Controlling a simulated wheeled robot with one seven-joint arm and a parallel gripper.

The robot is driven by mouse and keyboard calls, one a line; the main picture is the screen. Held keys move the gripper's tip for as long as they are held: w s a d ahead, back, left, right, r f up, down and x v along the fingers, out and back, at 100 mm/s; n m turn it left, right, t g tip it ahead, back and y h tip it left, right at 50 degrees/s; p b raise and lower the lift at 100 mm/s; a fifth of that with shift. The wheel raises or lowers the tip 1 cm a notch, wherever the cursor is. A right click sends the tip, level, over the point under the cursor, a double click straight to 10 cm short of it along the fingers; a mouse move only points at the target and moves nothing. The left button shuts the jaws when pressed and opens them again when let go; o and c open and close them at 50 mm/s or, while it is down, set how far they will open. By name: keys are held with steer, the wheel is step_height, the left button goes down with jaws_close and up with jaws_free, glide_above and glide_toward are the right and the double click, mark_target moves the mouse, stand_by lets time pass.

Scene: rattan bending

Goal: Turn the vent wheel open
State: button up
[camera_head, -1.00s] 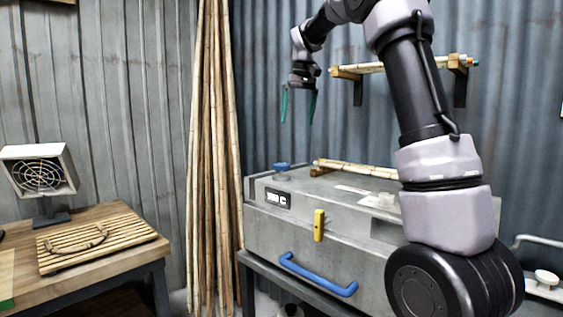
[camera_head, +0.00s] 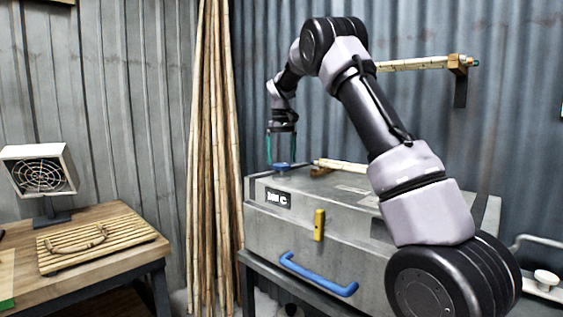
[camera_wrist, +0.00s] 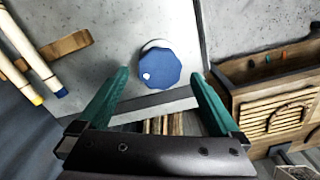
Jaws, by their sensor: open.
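The vent wheel is a small blue knob (camera_head: 281,167) on the top left of the grey steam box (camera_head: 330,212). In the wrist view the blue wheel (camera_wrist: 158,69) has a lobed rim and a white dot at its lower left. My gripper (camera_head: 281,163) points straight down over the wheel, its two green fingers apart. In the wrist view the open fingers (camera_wrist: 161,75) stand to the left and right of the wheel, with clear gaps. I cannot tell whether the fingertips are level with the wheel.
Rattan poles (camera_head: 345,166) lie on a wooden rest on the box top, right of the wheel. Tall canes (camera_head: 211,150) lean on the wall to the left. The box front has a yellow latch (camera_head: 319,225) and a blue handle (camera_head: 318,275). A fan (camera_head: 40,172) stands on the left bench.

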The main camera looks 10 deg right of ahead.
steer(key=shift+f, duration=0.9)
steer(key=c, duration=1.4)
steer(key=shift+o, duration=0.2)
